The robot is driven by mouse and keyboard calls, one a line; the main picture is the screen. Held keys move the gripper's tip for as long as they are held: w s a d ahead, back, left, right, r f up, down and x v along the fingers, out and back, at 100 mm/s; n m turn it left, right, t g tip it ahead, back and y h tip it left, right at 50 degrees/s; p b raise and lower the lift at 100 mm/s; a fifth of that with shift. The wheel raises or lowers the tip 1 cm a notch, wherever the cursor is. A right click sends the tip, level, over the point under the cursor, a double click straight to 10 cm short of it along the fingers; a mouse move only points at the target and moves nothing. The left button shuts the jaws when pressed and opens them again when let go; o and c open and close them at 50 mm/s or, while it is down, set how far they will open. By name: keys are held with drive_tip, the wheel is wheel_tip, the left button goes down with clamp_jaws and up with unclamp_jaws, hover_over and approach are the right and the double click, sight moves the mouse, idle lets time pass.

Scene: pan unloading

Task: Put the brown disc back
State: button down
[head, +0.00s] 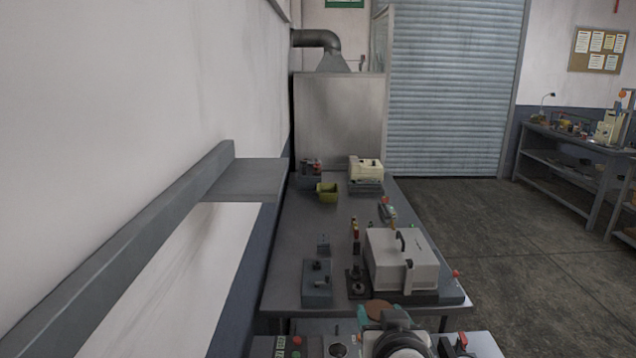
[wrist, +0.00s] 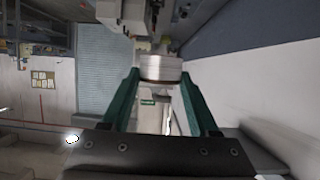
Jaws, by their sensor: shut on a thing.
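The brown disc (head: 379,308) shows at the bottom centre of the head view, in front of my arm's wrist. My gripper (head: 373,318), with teal fingers, is shut on it.
A grey bench (head: 337,227) runs away from me, carrying a white lidded box (head: 402,262), a small grey box (head: 317,284), a yellow-green bin (head: 327,192) and a cream machine (head: 366,169). A wall shelf (head: 243,180) stands out at left.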

drive_tip(key=shift+s+a+f, duration=0.2)
drive_tip(key=shift+s+a, duration=0.1)
drive_tip(key=shift+s, duration=0.3)
wheel_tip(320, 180, down, 18)
drive_tip(key=w+d+m+g+h, duration=0.1)
drive_tip(key=w+d+m+h, duration=0.1)
drive_tip(key=m+h, duration=0.25)
drive_tip(key=shift+h, duration=0.35)
drive_tip(key=w+a+f, duration=0.1)
drive_tip(key=a+f, duration=0.1)
drive_tip(key=a, duration=0.1)
drive_tip(key=w+a+f, duration=0.1)
drive_tip(key=a+f, duration=0.1)
drive_tip(key=a, duration=0.2)
drive_tip(key=w+a+f, duration=0.1)
drive_tip(key=a+f, duration=0.1)
drive_tip(key=a, duration=0.2)
drive_tip(key=shift+w+f, duration=0.25)
drive_tip(key=shift+f, duration=0.15)
wheel_tip(320, 180, down, 3)
drive_tip(key=shift+a+f, duration=0.1)
drive_tip(key=shift+f, duration=0.4)
drive_tip(key=shift+f, duration=0.55)
drive_tip(key=shift+c, duration=0.7)
unclamp_jaws()
drive_tip(key=shift+f, duration=0.1)
